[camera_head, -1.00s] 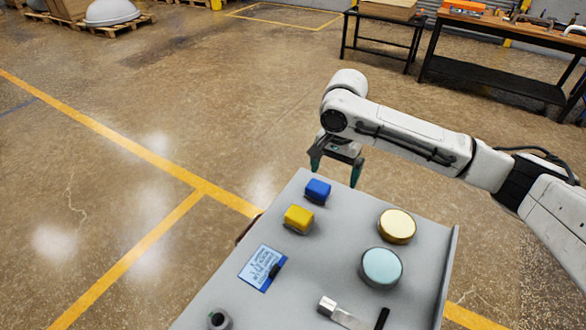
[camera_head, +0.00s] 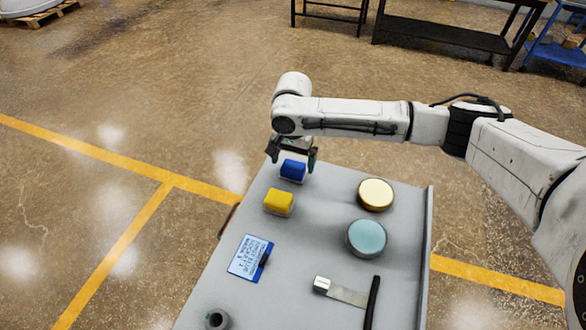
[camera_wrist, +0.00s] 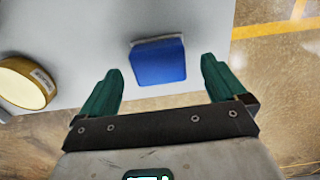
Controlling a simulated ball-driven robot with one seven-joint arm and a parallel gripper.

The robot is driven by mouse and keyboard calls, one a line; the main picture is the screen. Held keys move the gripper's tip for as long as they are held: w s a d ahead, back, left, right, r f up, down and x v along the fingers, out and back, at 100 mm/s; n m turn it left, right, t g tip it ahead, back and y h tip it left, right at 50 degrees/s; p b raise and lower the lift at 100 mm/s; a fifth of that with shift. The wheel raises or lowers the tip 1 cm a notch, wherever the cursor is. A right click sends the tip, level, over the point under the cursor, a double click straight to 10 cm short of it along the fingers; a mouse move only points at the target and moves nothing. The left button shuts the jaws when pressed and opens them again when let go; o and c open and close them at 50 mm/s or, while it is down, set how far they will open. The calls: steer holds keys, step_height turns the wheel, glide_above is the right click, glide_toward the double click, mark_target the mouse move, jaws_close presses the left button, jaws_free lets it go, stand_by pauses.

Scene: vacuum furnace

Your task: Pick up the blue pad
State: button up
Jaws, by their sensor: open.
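The blue pad (camera_head: 292,171) is a small block near the far edge of the grey tabletop. It also shows in the wrist view (camera_wrist: 158,62), just beyond and between the fingertips. My gripper (camera_head: 291,162) is above the far edge of the table, at the blue pad. In the wrist view my gripper (camera_wrist: 160,82) is open with green fingers, one to each side of the blue pad's near end. Nothing is held. Whether the fingers are level with the pad or above it, I cannot tell.
On the grey table (camera_head: 310,240) a yellow block (camera_head: 279,202) sits nearer than the pad. A gold-rimmed round tin (camera_head: 376,194) and a teal-topped tin (camera_head: 367,238) stand to the right.

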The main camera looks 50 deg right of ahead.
mark_target(293, 165)
steer(key=shift+f, duration=1.5)
steer(key=shift+c, duration=0.2)
steer(key=c, duration=1)
steer(key=shift+r, duration=0.2)
